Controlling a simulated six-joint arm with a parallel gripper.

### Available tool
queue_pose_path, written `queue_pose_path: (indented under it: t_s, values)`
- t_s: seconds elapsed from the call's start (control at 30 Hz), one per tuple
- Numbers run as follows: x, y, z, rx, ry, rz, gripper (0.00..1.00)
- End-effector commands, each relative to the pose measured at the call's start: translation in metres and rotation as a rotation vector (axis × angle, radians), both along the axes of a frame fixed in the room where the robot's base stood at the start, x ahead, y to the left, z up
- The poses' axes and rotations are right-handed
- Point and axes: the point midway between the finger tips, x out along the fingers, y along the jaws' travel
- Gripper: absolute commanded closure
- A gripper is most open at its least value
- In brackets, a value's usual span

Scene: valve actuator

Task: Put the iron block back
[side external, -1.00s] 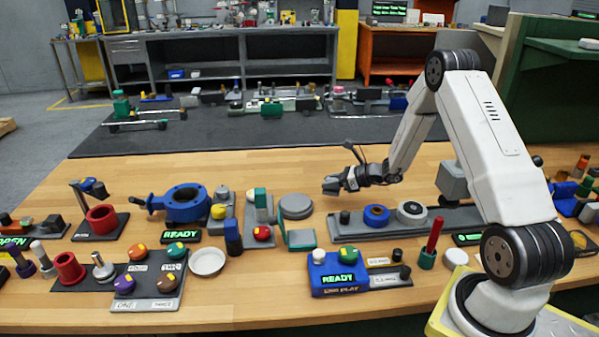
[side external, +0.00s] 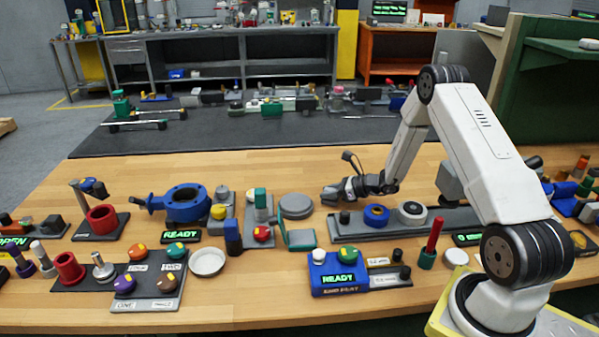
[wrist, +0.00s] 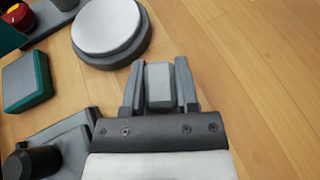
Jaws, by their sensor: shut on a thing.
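The iron block (wrist: 159,85) is a small grey block with a paler top face. It sits between the two grey fingers of my gripper (wrist: 157,78) in the wrist view, with the gripper shut on it. In the side view my gripper (side external: 329,197) is above the bench, just right of a round grey disc stand (side external: 296,207) and behind the left end of a long grey rail base (side external: 340,230). The block is too small to tell from the fingers there. In the wrist view, bare wood shows around the fingertips.
A green-edged grey block (wrist: 26,80) and the round stand (wrist: 110,30) lie left of my gripper in the wrist view. The rail carries a black post (wrist: 30,162), a blue ring (side external: 376,215) and a white-topped ring (side external: 411,212). Bare wood lies to the right in the wrist view.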

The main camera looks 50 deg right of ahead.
Motion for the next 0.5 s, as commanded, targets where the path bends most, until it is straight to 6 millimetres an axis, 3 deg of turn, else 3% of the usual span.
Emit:
queue_pose_path:
  t_s: [0.03,0.07,0.17,0.5]
  values:
    - [0.0003,-0.0002,-0.0008,0.001,-0.002,0.000,1.00]
    - [0.0000,0.0001,-0.0018,0.001,0.000,0.000,0.59]
    - [-0.0001,0.0001,-0.0015,0.001,0.000,0.000,0.27]
    - [0.0000,0.0000,-0.0008,0.000,0.000,0.000,0.27]
